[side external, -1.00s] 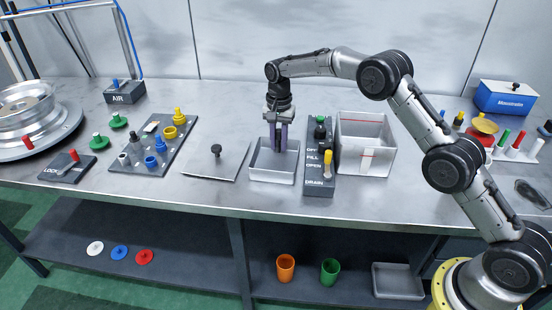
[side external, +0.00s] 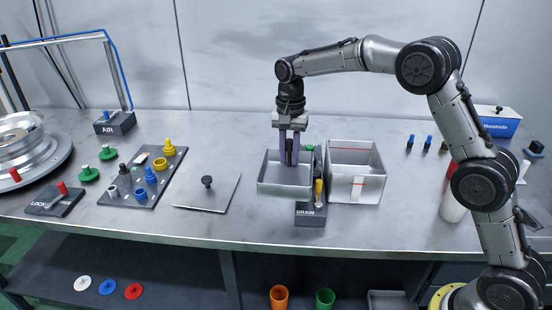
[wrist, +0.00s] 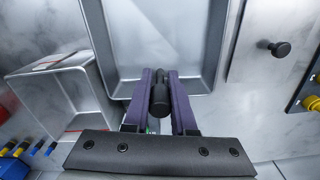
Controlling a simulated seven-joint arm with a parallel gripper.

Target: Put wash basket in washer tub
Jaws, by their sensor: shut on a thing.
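The wash basket (side external: 285,186) is a shallow grey metal tray with a dark upright handle (wrist: 160,94). My gripper (side external: 290,158) is shut on that handle, with its purple fingers on either side of it. In the wrist view the basket (wrist: 150,88) lies beyond the gripper fingers (wrist: 160,82). The basket is held raised above the table and hides part of the drain control panel (side external: 311,219). The washer tub (side external: 368,186) is a larger open grey box with red marks, just right of the basket. The tub also shows at the left of the wrist view (wrist: 57,62).
A flat lid with a black knob (side external: 207,191) lies left of the basket. A board of coloured fittings (side external: 143,184) is farther left. The control panel with a yellow-handled valve (side external: 318,190) stands close beside the tub. Bare table lies in front.

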